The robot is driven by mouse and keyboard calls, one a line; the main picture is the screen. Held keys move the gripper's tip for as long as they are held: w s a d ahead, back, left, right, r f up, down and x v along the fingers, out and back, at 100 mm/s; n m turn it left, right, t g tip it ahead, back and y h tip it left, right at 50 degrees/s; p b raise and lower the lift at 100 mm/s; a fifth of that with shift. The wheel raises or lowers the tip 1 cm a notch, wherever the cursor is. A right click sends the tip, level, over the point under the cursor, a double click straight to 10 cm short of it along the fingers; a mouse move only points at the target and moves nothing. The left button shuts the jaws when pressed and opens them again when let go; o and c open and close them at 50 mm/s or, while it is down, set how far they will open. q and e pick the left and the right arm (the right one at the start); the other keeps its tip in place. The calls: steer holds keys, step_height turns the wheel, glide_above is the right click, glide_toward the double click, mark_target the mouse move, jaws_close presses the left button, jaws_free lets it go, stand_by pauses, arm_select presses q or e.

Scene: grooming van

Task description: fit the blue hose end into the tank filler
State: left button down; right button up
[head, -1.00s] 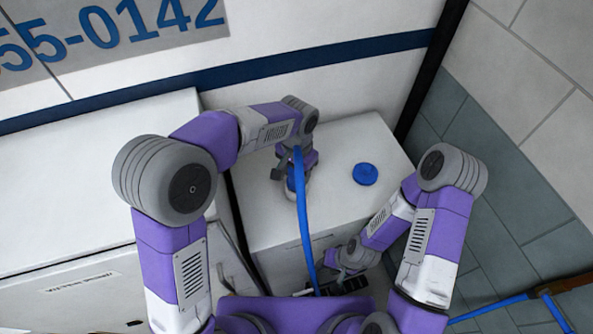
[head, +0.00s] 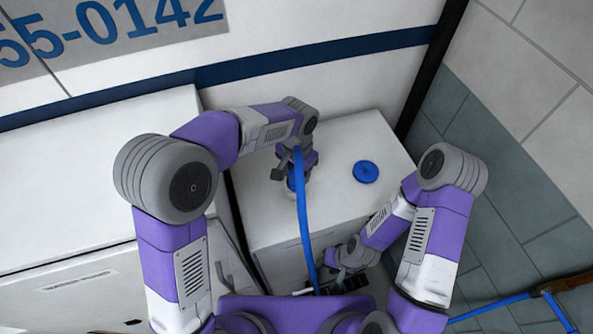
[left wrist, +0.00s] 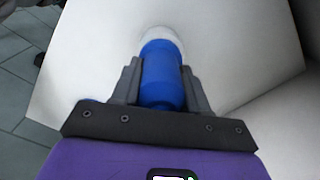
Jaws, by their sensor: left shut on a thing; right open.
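The blue hose (head: 303,215) runs up from below across the front of the white tank cabinet (head: 345,140) to my left gripper (head: 294,180). In the left wrist view my left gripper (left wrist: 160,88) is shut on the blue hose end (left wrist: 162,75). The far tip of the hose end meets a whitish round filler neck (left wrist: 160,34) on the white top; how deep it sits I cannot tell. A round blue cap (head: 365,172) lies on the cabinet top, right of the hose. My right gripper (head: 335,268) is low by the cabinet front, open, partly hidden by its own wrist.
A larger white cabinet (head: 90,190) stands at the left. The striped van wall (head: 330,60) closes off the back. At the lower right, more blue hose (head: 500,303) hangs near a brown bar (head: 570,283). The cabinet top around the cap is clear.

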arm_select(q)
steer(key=shift+c, duration=2.4)
jaws_free()
step_height(320, 180, up, 8)
steer(key=shift+f+p, duration=0.2)
steer(key=shift+p, duration=0.15)
